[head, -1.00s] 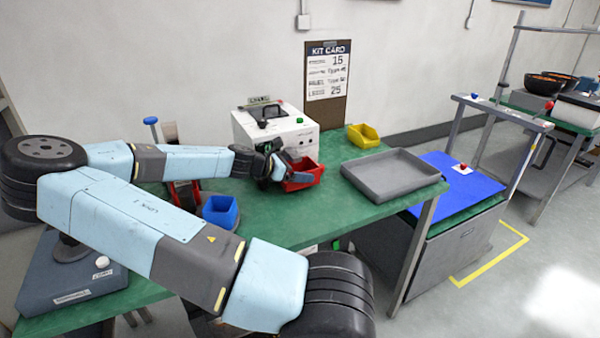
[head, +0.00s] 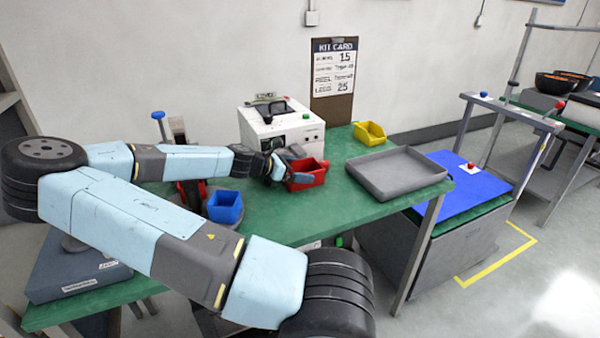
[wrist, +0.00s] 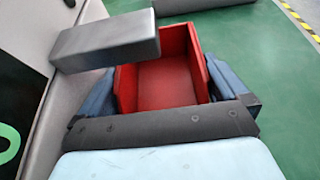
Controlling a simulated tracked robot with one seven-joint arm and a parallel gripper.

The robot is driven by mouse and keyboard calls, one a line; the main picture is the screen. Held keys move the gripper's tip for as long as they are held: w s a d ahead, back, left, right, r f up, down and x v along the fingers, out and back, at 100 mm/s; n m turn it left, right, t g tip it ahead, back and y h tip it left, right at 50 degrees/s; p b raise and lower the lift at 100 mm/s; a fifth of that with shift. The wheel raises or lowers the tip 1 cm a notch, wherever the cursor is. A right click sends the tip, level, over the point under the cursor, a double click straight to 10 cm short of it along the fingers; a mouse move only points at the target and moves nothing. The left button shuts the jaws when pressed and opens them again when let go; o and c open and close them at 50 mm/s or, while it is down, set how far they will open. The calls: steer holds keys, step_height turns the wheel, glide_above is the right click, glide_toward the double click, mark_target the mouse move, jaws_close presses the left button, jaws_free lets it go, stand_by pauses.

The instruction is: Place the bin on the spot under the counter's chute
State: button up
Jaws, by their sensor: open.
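The counter (head: 283,128) is a white boxy machine at the back of the green bench. Its grey chute (wrist: 105,42) juts out over the left part of the red bin (wrist: 165,82) in the wrist view. The red bin also shows in the head view (head: 308,176), in front of the counter. My gripper (wrist: 160,98) is open, with one blue finger on each side of the bin's near end. I cannot tell whether the fingers touch it. The spot under the chute is hidden by the bin and chute.
A blue bin (head: 225,207) stands on the bench nearer to me, and a yellow bin (head: 369,133) at the back. A grey tray (head: 397,174) lies to the right. Beyond it is a cart with a blue mat (head: 460,190). Some green bench is bare in front of the red bin.

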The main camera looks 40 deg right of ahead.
steer(key=v, duration=0.6)
